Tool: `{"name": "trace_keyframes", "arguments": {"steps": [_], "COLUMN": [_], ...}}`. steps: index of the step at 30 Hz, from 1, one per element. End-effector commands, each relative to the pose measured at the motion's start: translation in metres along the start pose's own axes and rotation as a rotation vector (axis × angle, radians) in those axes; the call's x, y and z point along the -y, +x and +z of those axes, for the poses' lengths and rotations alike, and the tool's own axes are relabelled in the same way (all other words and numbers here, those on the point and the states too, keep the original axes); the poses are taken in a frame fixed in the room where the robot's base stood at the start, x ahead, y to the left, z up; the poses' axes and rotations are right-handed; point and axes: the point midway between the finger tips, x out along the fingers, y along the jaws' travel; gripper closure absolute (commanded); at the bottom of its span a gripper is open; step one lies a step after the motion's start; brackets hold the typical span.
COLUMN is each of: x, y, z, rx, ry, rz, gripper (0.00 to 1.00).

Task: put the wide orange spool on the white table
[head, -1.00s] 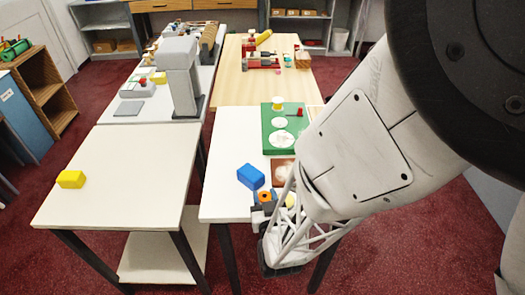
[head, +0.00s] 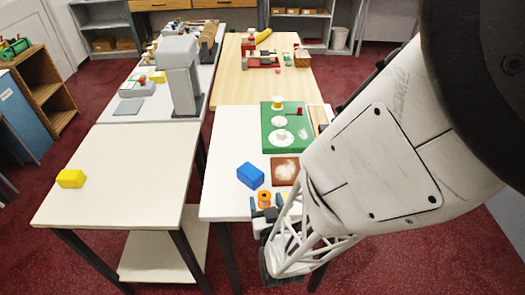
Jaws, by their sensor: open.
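The orange spool (head: 264,199) is small in the head view, near the front edge of the right-hand white-topped table (head: 225,204). Its dark centre shows on top. My gripper (head: 267,209) is open, close to the spool on its near side, with small blue and dark parts around it. I cannot tell whether the jaws touch the spool or straddle it. My arm hides part of this table's right side. Another white table (head: 125,165) stands to the left across a gap, bearing only a yellow block (head: 71,178).
A blue block (head: 250,176) and a brown square panel (head: 285,170) lie just beyond the spool. A green board (head: 285,143) with white discs is farther back. A wooden table (head: 238,80) stands behind. Most of the left white table is clear.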

Motion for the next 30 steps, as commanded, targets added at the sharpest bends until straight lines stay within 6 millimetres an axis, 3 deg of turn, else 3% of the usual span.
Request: {"name": "trace_keyframes", "arguments": {"steps": [18,30], "x": [0.0,0.0], "y": [-0.075,-0.095], "z": [0.0,0.0], "rx": [-0.001,0.001], "ry": [0.001,0.0], "rz": [-0.002,0.0], "gripper": [0.34,0.34]}}
